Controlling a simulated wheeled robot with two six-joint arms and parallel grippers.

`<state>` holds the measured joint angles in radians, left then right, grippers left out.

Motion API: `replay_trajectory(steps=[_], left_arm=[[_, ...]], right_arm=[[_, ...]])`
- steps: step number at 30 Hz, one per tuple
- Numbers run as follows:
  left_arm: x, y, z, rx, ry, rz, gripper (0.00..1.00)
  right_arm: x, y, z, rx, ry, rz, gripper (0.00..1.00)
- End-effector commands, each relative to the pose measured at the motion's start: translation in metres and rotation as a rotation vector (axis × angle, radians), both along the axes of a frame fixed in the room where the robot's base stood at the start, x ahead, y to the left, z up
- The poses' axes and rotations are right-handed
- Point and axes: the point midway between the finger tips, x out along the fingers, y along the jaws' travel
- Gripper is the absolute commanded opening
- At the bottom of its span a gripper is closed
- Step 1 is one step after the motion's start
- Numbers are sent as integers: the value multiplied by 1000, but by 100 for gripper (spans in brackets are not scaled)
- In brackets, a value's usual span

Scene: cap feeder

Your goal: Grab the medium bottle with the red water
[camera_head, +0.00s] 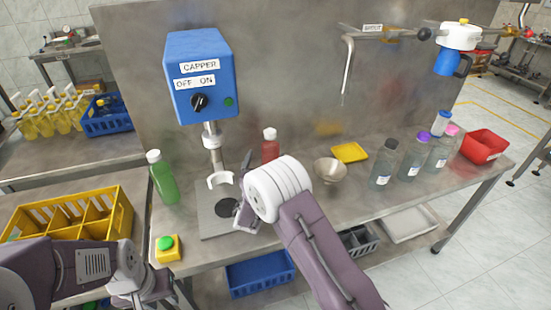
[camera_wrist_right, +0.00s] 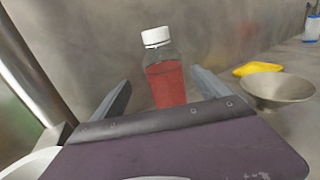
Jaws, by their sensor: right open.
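The bottle with red water (camera_head: 270,146) has a white cap and stands upright on the steel bench, just beyond my right gripper. In the right wrist view the bottle (camera_wrist_right: 166,78) is between the two spread fingers of my right gripper (camera_wrist_right: 160,95), with its lower part hidden behind the gripper body. The fingers show no clear contact with it. In the head view the right gripper (camera_head: 243,190) is partly hidden by its own wrist. My left gripper (camera_head: 145,290) is low at the left near the bench's front edge; its fingers cannot be made out.
The blue capper (camera_head: 202,75) stands left of the red bottle. A green bottle (camera_head: 162,178) stands further left. A metal bowl (camera_head: 330,171), a yellow tray (camera_head: 349,152) and several clear bottles (camera_head: 384,162) are to the right. A yellow crate (camera_head: 70,220) sits at the left.

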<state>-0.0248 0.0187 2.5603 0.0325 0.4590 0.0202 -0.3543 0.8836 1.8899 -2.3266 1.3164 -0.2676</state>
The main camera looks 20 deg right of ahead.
Motion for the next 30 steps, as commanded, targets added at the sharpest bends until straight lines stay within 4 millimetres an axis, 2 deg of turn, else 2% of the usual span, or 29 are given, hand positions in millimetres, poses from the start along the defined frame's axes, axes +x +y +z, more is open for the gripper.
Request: replay_trajectory(steps=[6, 13, 21, 28, 29, 30], left_arm=[[0, 0, 4, 0, 0, 0, 36], [0, 0, 5, 0, 0, 0, 36], [0, 0, 9, 0, 0, 0, 36], [0, 0, 9, 0, 0, 0, 36], [0, 0, 9, 0, 0, 0, 36], [0, 0, 9, 0, 0, 0, 36]], right_arm=[[28, -16, 1, 4, 1, -6, 87], [39, -22, 1, 4, 1, -7, 87], [76, -43, 2, 4, 1, -6, 87], [79, -44, 1, 3, 3, -5, 87], [79, -44, 1, 3, 3, -5, 81], [79, -44, 1, 3, 3, -5, 70]])
